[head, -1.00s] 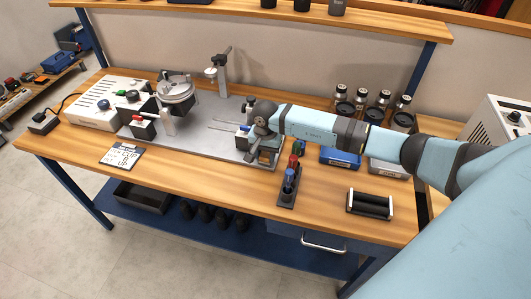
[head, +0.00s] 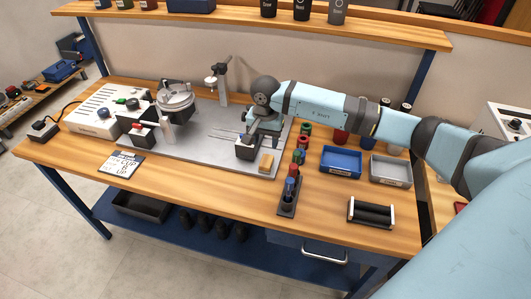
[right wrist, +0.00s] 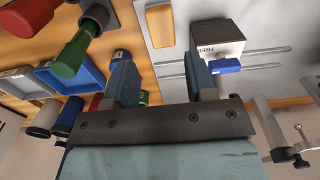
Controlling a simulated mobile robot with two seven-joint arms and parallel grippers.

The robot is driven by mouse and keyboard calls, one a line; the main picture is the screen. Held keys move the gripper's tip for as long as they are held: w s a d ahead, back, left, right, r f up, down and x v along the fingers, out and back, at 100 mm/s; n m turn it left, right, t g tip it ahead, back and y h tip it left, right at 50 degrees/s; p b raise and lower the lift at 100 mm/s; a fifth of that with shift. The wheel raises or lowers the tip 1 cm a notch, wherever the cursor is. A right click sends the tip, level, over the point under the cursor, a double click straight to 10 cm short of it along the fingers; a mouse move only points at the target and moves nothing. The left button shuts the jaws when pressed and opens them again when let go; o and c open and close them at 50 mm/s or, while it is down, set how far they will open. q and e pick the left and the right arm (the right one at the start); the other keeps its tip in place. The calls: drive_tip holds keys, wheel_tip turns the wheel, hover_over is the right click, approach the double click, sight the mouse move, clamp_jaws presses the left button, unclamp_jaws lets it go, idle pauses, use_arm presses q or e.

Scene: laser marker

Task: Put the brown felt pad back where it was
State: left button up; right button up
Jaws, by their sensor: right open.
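The brown felt pad (head: 266,163) lies on the front right corner of the grey metal plate (head: 205,158). It is just right of a dark block with a white top. The pad also shows at the top of the right wrist view (right wrist: 160,25). My right gripper (head: 262,132) is above the plate, behind the pad and apart from it. In the right wrist view its two fingers (right wrist: 160,75) are spread, with nothing between them. My left gripper is not in view.
A row of coloured knobbed pieces (head: 298,160) stands right of the plate. A blue tray (head: 341,162) and a grey tray (head: 390,171) lie further right, with a black roller (head: 371,210) in front. A round clamp fixture (head: 174,98) stands on the plate's left. The front table strip is mostly bare.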

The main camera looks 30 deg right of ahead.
drive_tip(key=s+a+f+m+y, duration=0.1)
drive_tip(key=s+a+y, duration=0.2)
drive_tip(key=a, duration=0.3)
drive_tip(key=s+a+m+g+y, duration=0.1)
drive_tip(key=s+a+m+y, duration=0.15)
drive_tip(key=a, duration=0.35)
drive_tip(key=s+a+f+m+y, duration=0.1)
drive_tip(key=s+a+y, duration=0.1)
drive_tip(key=a+y, duration=0.3)
drive_tip(key=s+a+r+m+t+y, duration=0.25)
drive_tip(key=a+m+y, duration=0.2)
drive_tip(key=m, duration=0.25)
drive_tip(key=s+a+r+m+t+y, duration=0.2)
drive_tip(key=a+r+m+t+y, duration=0.15)
drive_tip(key=a+m, duration=0.3)
drive_tip(key=s+d+f+n+t+h, duration=0.2)
drive_tip(key=s+d+f+n+h, duration=0.2)
drive_tip(key=f+n, duration=0.3)
drive_tip(key=s+d+f+n+t+h, duration=0.2)
drive_tip(key=s+f+n+h, duration=0.3)
drive_tip(key=n, duration=0.8)
drive_tip(key=s+d+f+n+t+h, duration=0.1)
drive_tip(key=s+d+f+n+h, duration=0.4)
drive_tip(key=f+n, duration=0.4)
drive_tip(key=shift+d+f+n+t+h, duration=0.2)
drive_tip(key=shift+d+n+t+h, duration=0.15)
drive_tip(key=shift+n+h, duration=0.45)
